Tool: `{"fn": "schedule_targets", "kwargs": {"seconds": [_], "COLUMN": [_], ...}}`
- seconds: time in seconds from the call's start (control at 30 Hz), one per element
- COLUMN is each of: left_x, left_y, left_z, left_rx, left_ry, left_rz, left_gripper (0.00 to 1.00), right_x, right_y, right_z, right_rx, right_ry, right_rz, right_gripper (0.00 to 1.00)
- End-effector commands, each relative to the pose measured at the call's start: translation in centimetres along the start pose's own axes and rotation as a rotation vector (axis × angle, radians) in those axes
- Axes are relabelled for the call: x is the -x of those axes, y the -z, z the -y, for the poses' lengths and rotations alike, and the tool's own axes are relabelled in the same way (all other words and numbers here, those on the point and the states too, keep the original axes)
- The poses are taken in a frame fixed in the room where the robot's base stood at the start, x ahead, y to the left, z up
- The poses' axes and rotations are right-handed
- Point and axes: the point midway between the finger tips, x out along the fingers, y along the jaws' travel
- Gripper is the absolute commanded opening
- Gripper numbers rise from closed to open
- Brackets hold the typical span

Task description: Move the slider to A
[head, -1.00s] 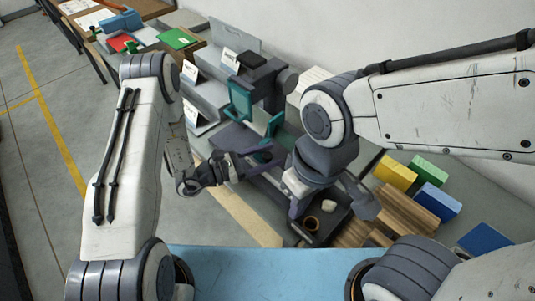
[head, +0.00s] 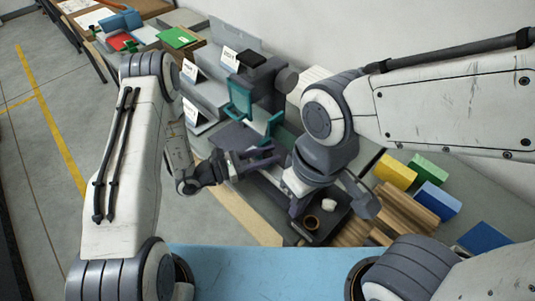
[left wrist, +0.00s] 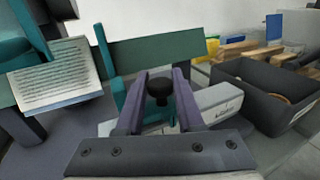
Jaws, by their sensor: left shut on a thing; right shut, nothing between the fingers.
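In the left wrist view, a round black knob (left wrist: 160,91) stands between the fingertips of my left gripper (left wrist: 158,84), which is shut on it. A teal frame with a dark green panel (left wrist: 150,52) is right behind the knob. The teal parts also show in the head view (head: 241,99), beyond my left gripper (head: 277,153). The track below the knob and any letter A are hidden or too small to read. My right gripper (head: 297,208) is shut and empty, low beside the dark tray.
A dark tray (left wrist: 255,96) with a ring and a small white piece lies to the right. Yellow (head: 395,172), green (head: 429,167) and blue (head: 437,201) blocks and wooden pieces lie beyond it. White printed cards (head: 190,71) stand at the back left.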

Motion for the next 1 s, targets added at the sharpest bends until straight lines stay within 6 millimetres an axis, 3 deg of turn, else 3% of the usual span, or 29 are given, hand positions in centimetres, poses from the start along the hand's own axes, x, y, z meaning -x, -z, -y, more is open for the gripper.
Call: {"fn": "schedule_targets", "kwargs": {"seconds": [0.73,1.0], "left_x": [0.0,0.6], "left_y": [0.0,0.0], "left_z": [0.0,-1.3], "left_rx": [0.001,0.0], "left_ry": [0.0,0.0], "left_rz": [0.0,0.0], "left_gripper": [0.0,0.0], "right_x": [0.0,-0.7], "right_y": [0.0,0.0], "right_z": [0.0,-0.1], "right_rx": [0.0,0.0], "right_ry": [0.0,0.0], "right_rz": [0.0,0.0], "right_gripper": [0.0,0.0]}}
